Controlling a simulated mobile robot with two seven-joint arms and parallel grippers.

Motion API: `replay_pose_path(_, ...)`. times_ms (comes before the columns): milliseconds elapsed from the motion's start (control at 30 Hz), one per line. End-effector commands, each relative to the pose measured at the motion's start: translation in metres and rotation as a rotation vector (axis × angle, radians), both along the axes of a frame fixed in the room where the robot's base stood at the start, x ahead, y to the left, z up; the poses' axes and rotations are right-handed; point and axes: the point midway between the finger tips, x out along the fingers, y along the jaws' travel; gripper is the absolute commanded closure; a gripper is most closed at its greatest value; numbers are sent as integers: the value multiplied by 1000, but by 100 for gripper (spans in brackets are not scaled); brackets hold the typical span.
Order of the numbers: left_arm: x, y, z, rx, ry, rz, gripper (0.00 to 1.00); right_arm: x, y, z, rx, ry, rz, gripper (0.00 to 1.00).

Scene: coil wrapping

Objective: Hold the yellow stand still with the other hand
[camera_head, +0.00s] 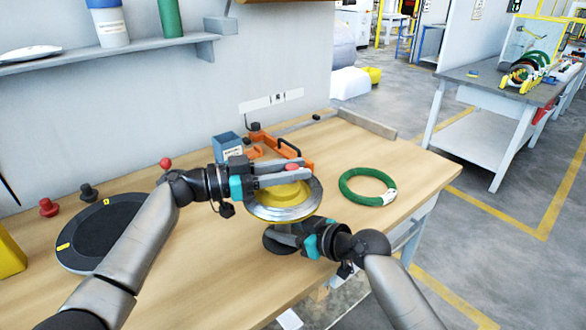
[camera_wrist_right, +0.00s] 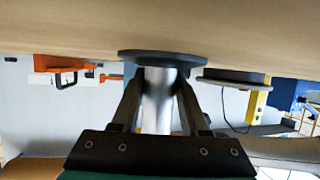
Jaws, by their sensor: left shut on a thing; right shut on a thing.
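The yellow stand (camera_head: 280,194) is upright on the wooden table, with a round yellow top, a silver rim and a dark round base. My left gripper (camera_head: 300,174) lies over its top, shut on a small red knob (camera_head: 292,167) there. My right gripper (camera_head: 278,232) is below the top, shut around the silver post. In the right wrist view, which is upside down, the post (camera_wrist_right: 157,110) stands between both fingers and the dark base (camera_wrist_right: 162,57) rests on the table. The green coil (camera_head: 347,192) with a white label lies flat to the right, apart from both grippers.
A black turntable (camera_head: 100,235) with yellow marks lies at left. An orange clamp (camera_head: 283,150) and a blue box (camera_head: 228,147) stand behind the stand. Red and black knobs (camera_head: 48,207) are near the wall. The right part of the table around the coil is clear.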

Motion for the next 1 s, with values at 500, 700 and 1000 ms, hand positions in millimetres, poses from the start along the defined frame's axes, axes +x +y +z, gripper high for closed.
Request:
replay_pose_path(500,4,4,-7,15,6,-186,100,-1,-1,-1,0,3,0,100)
replay_pose_path(700,2,4,-8,13,9,-226,100,0,-1,-1,1,2,-1,100)
replay_pose_path(1000,0,3,-9,11,13,-247,100,0,-2,0,2,1,-3,100)
